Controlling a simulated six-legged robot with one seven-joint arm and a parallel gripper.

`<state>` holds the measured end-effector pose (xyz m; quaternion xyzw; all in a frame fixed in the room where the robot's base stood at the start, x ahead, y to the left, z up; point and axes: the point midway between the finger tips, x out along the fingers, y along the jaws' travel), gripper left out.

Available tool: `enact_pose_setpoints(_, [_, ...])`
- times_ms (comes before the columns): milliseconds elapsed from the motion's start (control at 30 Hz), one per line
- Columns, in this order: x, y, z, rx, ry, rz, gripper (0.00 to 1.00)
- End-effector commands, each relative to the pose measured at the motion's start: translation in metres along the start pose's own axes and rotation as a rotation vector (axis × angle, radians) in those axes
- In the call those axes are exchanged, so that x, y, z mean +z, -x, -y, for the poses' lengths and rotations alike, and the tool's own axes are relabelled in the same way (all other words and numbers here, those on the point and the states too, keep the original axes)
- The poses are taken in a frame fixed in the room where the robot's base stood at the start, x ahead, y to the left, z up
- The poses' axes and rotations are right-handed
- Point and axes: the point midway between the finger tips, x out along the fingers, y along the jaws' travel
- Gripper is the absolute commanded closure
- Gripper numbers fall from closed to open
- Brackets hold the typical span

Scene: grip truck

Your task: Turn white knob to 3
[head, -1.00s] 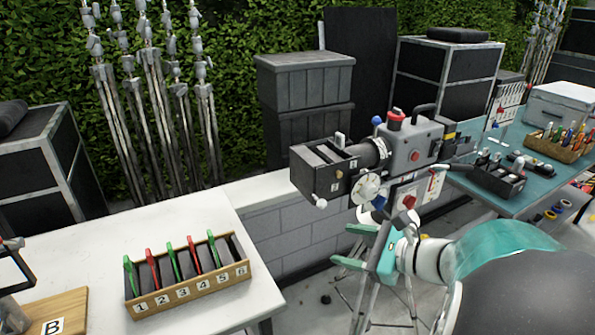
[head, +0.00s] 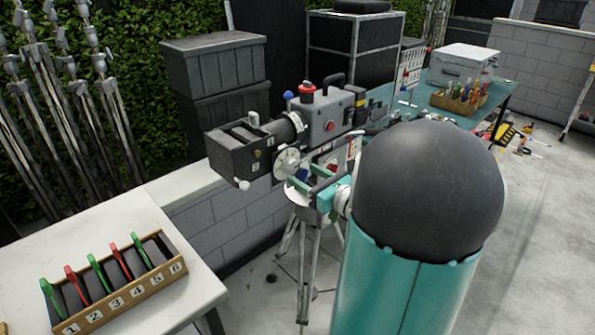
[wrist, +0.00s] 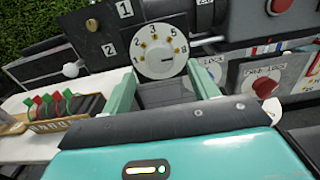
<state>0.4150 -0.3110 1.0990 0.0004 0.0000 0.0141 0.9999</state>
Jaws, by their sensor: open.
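In the head view my gripper (head: 311,189) is just right of and below the dial; contact cannot be told.
A red knob (wrist: 264,86) on a labelled panel lies right of the dial. A small white ball handle (wrist: 70,70) juts out on the left. A numbered wooden rack (head: 120,300) stands on the white table. The blue-green table (head: 500,92) is behind the camera.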

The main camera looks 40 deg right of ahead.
Motion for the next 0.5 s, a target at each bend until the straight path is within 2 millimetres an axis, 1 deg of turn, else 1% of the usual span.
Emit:
enact_pose_setpoints(33, [0.000,-0.010,-0.001,0.002,0.000,0.000,0.40])
enact_pose_setpoints(100, [0.000,-0.020,-0.001,0.002,0.000,0.000,0.40])
enact_pose_setpoints(200, [0.000,-0.031,0.000,0.002,0.001,0.000,0.40])
enact_pose_setpoints(300, [0.000,-0.036,0.000,0.000,0.001,0.000,0.40])
enact_pose_setpoints(500, [0.000,-0.037,0.000,-0.001,0.001,0.000,0.40])
